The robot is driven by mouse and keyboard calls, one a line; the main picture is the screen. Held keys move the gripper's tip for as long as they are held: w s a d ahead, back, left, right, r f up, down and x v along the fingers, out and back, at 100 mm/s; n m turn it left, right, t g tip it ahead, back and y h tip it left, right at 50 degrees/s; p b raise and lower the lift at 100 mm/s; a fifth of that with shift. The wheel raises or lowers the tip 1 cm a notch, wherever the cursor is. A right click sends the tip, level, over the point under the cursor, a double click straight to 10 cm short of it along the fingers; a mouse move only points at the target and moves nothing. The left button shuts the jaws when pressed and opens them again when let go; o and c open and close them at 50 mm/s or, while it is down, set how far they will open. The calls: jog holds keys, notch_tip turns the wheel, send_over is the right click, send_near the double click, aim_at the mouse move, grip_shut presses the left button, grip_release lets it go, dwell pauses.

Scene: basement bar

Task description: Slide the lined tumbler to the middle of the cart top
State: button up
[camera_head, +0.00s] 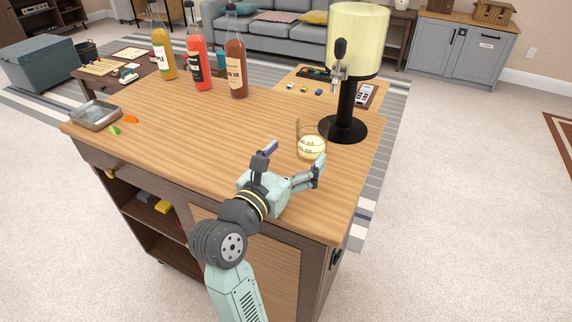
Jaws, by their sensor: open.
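The cart top (190,129) is a wooden surface with brown grain. A small round, pale yellow vessel with dark lines, which looks like the lined tumbler (311,147), stands toward its right end. A thin brown curved piece rises at its left side; I cannot tell what it is. My gripper (294,160) is open at the near side of the tumbler. One finger is to the left of the tumbler, and the other is at its near right, close to it. I cannot tell whether that finger touches it. No object shows held in the gripper.
A tall dispenser (346,110) with a black base stands just behind the tumbler. Bottles of yellow (163,58), red (198,70) and brown (236,75) liquid stand along the back edge. The middle is clear.

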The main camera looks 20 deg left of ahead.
aim_at(318, 129)
jog(key=w, duration=0.2)
jog(key=w+p, duration=0.1)
jog(key=w, duration=0.2)
jog(key=w+d, duration=0.1)
jog(key=w, duration=0.2)
jog(key=shift+c, duration=0.4)
jog(key=c, duration=1.5)
